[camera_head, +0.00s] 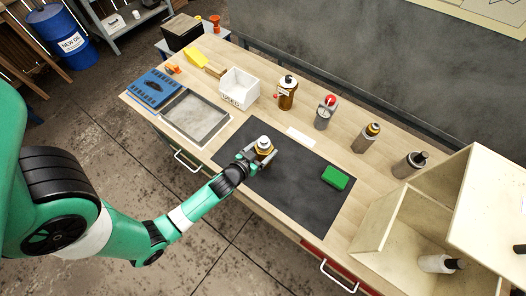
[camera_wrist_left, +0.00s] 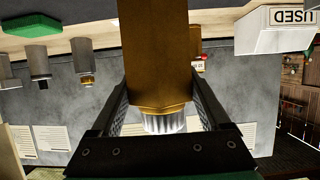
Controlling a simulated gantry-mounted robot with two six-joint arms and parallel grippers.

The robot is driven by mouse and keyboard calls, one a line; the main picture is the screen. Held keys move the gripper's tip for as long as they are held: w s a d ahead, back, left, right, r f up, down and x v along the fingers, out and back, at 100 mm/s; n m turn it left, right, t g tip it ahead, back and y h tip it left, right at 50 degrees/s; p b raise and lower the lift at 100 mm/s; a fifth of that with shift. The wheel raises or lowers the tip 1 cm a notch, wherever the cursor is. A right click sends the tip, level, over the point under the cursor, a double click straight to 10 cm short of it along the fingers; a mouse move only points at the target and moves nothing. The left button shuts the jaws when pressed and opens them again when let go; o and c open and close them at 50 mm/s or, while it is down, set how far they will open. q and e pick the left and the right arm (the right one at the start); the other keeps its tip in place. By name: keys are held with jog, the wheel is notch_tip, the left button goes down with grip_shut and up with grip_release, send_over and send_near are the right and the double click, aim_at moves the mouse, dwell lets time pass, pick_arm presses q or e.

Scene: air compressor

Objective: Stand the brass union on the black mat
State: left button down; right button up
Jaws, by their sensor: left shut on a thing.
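The brass union (camera_head: 264,150) is a brass-coloured body with a silver-white ribbed end. My left gripper (camera_head: 256,158) is shut on it over the left part of the black mat (camera_head: 293,192). In the head view its silver end points up and it looks about upright. In the left wrist view, which is upside down, the brass body (camera_wrist_left: 157,60) stands between the two fingers, with the ribbed end near the palm. Its lower end runs out of that picture, so I cannot tell whether it touches the mat. My right gripper is not in view.
A green block (camera_head: 336,177) lies on the mat's right part. A white bin (camera_head: 239,89), an amber bottle (camera_head: 287,95) and several other containers stand behind the mat. A grey tray (camera_head: 195,116) is at left, a wooden shelf (camera_head: 410,205) at right. The mat's middle and front are clear.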

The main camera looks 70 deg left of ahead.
pick_arm(q)
jog(key=shift+a+f, duration=0.2)
jog(key=shift+a, duration=0.1)
jog(key=shift+a+f+b, duration=0.1)
jog(key=shift+f+b, duration=0.8)
jog(key=shift+f, duration=0.75)
jog(key=shift+f, duration=0.2)
grip_release()
